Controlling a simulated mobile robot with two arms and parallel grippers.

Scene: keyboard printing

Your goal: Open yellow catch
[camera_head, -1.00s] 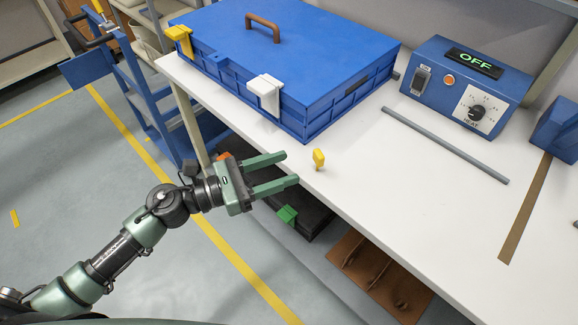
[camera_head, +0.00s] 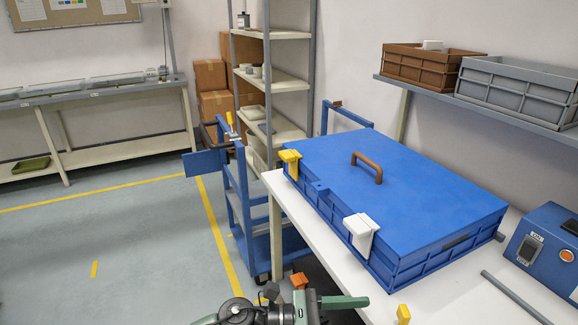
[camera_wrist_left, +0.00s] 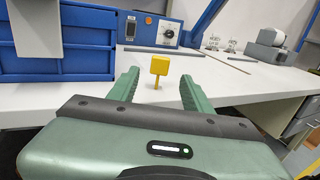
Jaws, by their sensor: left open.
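The yellow catch (camera_head: 290,163) sits at the left end of the blue case's front edge; I cannot tell whether it is fastened. A white catch (camera_head: 361,231) hangs over the same front side, nearer to me. The blue case (camera_head: 395,190) has its lid down, with a brown handle (camera_head: 368,167) on top. My left gripper (camera_head: 360,312) is at the bottom of the head view, by the table's front edge, well apart from the yellow catch. In the left wrist view its jaws (camera_wrist_left: 159,80) are open and empty. My right gripper is out of view.
A small yellow piece (camera_head: 403,314) stands on the white table (camera_head: 435,295); in the left wrist view it shows beyond the open jaws. A blue control box (camera_head: 543,246) and grey bar (camera_head: 515,297) are to the right. A blue cart (camera_head: 235,205) stands left of the table.

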